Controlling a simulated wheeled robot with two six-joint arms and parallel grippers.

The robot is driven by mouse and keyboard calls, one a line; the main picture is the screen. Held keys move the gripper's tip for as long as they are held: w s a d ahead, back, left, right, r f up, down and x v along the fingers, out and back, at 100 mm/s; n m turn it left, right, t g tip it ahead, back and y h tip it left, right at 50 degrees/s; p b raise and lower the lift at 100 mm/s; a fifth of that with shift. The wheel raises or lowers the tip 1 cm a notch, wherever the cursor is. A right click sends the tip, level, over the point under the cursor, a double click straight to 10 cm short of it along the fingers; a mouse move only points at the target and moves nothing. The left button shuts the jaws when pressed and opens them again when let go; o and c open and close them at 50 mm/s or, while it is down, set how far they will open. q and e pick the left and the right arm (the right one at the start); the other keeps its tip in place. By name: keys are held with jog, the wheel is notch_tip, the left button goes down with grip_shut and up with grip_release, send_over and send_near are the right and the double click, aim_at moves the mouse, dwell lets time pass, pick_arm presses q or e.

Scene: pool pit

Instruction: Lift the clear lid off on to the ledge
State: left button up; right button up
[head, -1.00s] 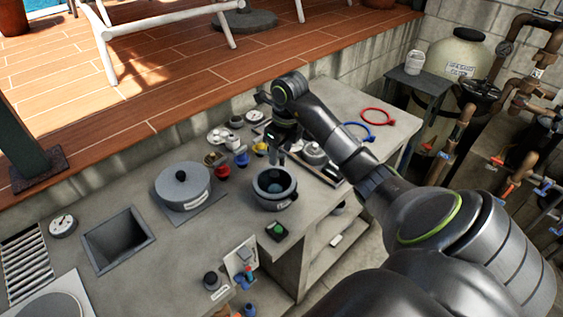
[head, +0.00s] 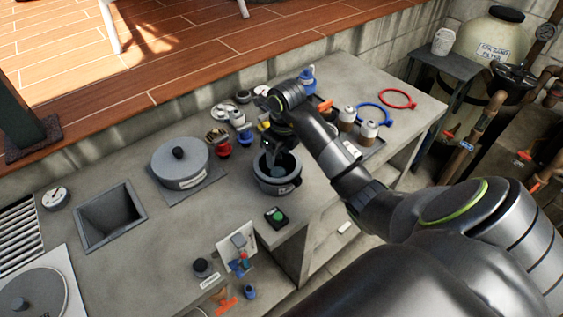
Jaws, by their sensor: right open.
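My right gripper (head: 275,155) is open and points down at the pot's mouth. Its fingertips are dark against the pot's interior, so I cannot tell whether they touch anything. The arm hides part of the counter behind the pot. My left gripper is not in view.
A large grey lidded pot (head: 180,162) stands left of the dark pot, beside a square sink (head: 110,218). A green-button box (head: 276,215) sits in front. Small cups, bottles (head: 368,132) and a blue ring (head: 374,112) lie around the arm. A wooden deck (head: 170,55) runs behind.

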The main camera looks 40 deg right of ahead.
aim_at(278, 156)
jog(key=shift+s+a+r, duration=0.1)
jog(key=shift+a+r, duration=0.05)
jog(key=shift+a, duration=0.25)
jog(key=c, duration=0.5)
jog(key=shift+c, duration=1)
grip_shut()
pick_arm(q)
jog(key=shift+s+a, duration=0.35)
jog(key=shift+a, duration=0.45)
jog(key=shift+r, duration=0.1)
pick_arm(e)
jog(key=shift+r, duration=0.3)
pick_arm(q)
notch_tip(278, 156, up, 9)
jog(key=p, duration=0.8)
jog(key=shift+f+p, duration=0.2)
jog(key=shift+p, duration=0.15)
pick_arm(e)
notch_tip(278, 156, up, 10)
jog(key=shift+f, duration=0.25)
